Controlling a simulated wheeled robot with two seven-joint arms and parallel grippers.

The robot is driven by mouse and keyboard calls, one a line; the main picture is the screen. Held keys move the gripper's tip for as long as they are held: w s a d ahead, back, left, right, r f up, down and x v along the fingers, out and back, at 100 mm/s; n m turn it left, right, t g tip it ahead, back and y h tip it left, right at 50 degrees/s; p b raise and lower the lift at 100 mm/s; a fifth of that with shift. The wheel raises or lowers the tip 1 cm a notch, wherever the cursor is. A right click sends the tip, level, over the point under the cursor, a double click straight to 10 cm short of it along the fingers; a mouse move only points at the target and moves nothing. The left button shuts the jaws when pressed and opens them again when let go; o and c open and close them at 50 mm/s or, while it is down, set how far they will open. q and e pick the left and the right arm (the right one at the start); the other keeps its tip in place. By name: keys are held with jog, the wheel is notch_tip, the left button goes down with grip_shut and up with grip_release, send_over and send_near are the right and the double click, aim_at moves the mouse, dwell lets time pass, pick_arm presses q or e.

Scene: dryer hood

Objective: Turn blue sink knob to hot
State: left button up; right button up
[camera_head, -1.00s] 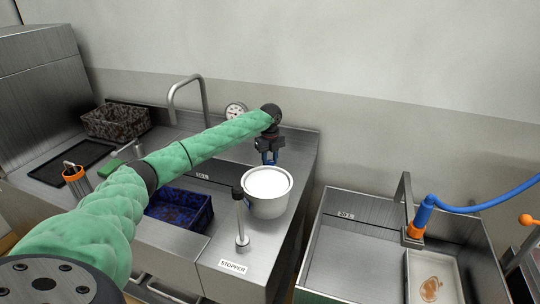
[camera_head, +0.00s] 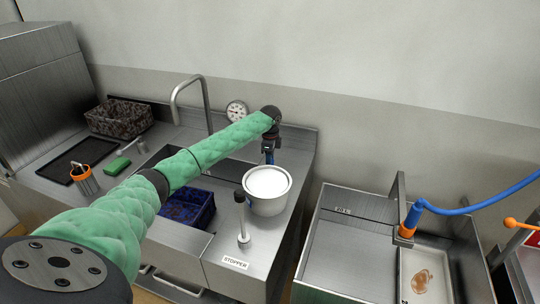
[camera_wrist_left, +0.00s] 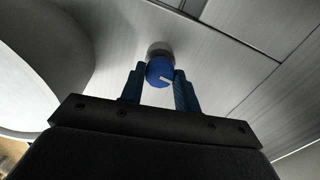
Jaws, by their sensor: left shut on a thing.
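The blue sink knob (camera_wrist_left: 160,71) shows in the left wrist view between the two fingers of my left gripper (camera_wrist_left: 160,90). It is round, with a white mark pointing to the right in that picture, and sits on a grey metal base. My left gripper is shut on it. In the head view my left gripper (camera_head: 269,156) points down behind the white pot at the back of the counter, and the knob itself cannot be made out there. My right gripper is in neither view.
A white-topped metal pot (camera_head: 268,190) stands close in front of my left gripper. A stopper lever (camera_head: 242,220) rises beside it. A curved faucet (camera_head: 190,90) and a dial gauge (camera_head: 237,112) are behind my arm. A blue crate (camera_head: 186,208) sits in the sink.

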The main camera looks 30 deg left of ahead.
pick_arm(q)
jog(key=shift+w+a+r+n+p, duration=0.15)
jog(key=shift+n+p, duration=0.25)
jog(key=shift+n, duration=0.5)
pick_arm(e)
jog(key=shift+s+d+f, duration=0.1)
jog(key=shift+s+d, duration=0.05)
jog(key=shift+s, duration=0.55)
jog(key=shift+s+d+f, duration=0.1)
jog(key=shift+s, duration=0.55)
pick_arm(q)
jog(key=o, duration=1)
jog(key=shift+c, duration=0.2)
jog(key=shift+r+b, duration=0.25)
jog(key=shift+b, duration=0.1)
notch_tip(320, 180, up, 6)
jog(key=b, duration=0.2)
jog(key=shift+f+b, duration=0.15)
jog(key=shift+b, duration=0.15)
jog(key=shift+r, duration=0.75)
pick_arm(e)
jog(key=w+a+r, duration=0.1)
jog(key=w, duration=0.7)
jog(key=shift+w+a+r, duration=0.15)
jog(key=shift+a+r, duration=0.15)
